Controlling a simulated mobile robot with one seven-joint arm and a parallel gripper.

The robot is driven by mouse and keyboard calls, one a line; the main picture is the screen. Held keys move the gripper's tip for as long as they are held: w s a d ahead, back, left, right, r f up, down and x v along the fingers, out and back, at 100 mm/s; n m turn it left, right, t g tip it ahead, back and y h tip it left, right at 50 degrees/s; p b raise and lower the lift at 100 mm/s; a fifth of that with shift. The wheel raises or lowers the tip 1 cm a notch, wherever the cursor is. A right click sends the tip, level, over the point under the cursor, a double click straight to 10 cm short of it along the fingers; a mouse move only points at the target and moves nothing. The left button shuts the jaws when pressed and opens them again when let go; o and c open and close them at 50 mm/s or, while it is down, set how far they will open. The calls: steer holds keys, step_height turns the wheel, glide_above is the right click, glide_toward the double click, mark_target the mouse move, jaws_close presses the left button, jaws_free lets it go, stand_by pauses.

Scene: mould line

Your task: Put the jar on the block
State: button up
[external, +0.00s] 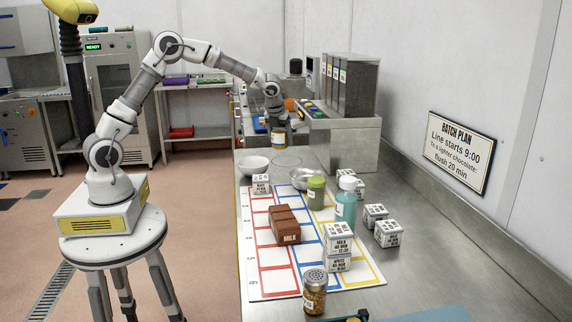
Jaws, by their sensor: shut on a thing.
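My gripper (274,116) is shut on a small jar (279,139) with a pale label and gold-brown ends. It holds the jar above the far end of the steel bench, beyond the bowls. The jar looks upright; the fingers are small and partly hidden. A brown chocolate block (285,226) marked MILK lies on the coloured grid board (275,284), well nearer the camera than the jar. Nothing rests on the brown block. Small white labelled cubes (338,238) also stand on and beside the board.
A green jar (316,190), teal bottle (346,207) and spice shaker (314,291) stand around the board. A white bowl (254,166) and a metal bowl (304,180) are near its far end. A steel machine (340,143) stands at the back right.

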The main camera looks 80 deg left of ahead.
steer(key=d+r+m+t+p, duration=0.1)
steer(key=d+r+m, duration=0.1)
steer(key=d, duration=1.1)
steer(key=d+r+m, duration=0.1)
steer(key=d+m, duration=0.1)
steer(key=d, duration=1.1)
steer(key=s+d+r+m+h, duration=0.1)
steer(key=s+d, duration=0.3)
steer(key=d, duration=0.3)
steer(key=s+d+r+m+t+h, duration=0.1)
steer(key=s+d+m, duration=0.1)
steer(key=s+d, duration=0.35)
steer(key=s+d+r+m, duration=0.1)
steer(key=s+d, duration=0.2)
steer(key=d, duration=0.6)
glide_above(293, 213)
steer(key=s, duration=0.2)
steer(key=f, duration=0.7)
steer(key=shift+w+d+p, duration=0.1)
steer(key=shift+w+p, duration=0.15)
steer(key=shift+p, duration=0.15)
steer(key=shift+f+b, duration=0.3)
steer(key=shift+f, duration=1.7)
steer(key=shift+f, duration=0.1)
steer(key=o, duration=1.6)
steer(key=shift+c, duration=0.2)
